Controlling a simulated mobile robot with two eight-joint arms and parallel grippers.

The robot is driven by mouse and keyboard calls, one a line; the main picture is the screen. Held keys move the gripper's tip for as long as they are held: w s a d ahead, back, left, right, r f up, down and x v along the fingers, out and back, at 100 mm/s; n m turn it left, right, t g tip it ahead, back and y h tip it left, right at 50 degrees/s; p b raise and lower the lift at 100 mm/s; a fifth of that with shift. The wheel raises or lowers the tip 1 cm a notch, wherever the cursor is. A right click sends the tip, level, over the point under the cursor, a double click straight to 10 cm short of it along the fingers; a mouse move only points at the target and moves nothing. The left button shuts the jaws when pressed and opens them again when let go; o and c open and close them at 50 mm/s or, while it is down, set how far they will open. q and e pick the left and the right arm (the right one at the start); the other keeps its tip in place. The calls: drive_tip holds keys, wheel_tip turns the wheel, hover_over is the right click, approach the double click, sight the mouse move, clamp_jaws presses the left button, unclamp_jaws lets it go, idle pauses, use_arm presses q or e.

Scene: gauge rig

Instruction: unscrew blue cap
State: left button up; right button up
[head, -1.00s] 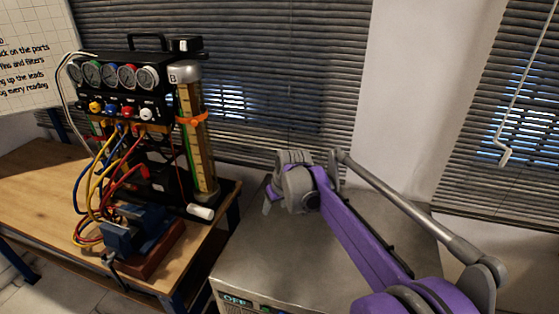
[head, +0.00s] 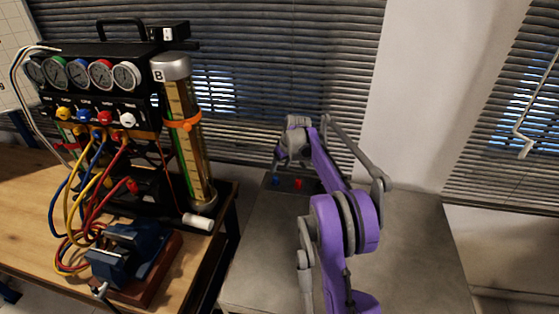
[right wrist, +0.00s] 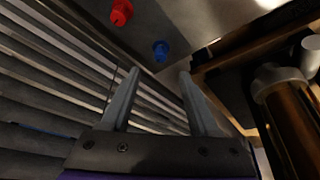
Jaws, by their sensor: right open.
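A small blue cap (head: 276,180) sits at the back left of the grey metal cabinet top, left of a red cap (head: 298,183). In the right wrist view the blue cap (right wrist: 161,50) shows just beyond and between my fingertips, apart from them. The red cap (right wrist: 121,12) is to its upper left there. My right gripper (right wrist: 159,74) is open and empty, its two grey fingers spread. In the head view my right gripper (head: 279,160) is small, above the cabinet's back edge near the blue cap. My left gripper is not in view.
The metal cabinet top (head: 400,240) is mostly clear. On the wooden bench to the left stand a gauge rig (head: 95,105) with coloured hoses, a tall tube column (head: 186,130) and a blue vise (head: 130,250). Window blinds (head: 290,60) hang close behind.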

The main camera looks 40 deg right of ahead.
sight(275, 177)
drive_tip(key=x, duration=0.8)
clamp_jaws()
idle(0.5)
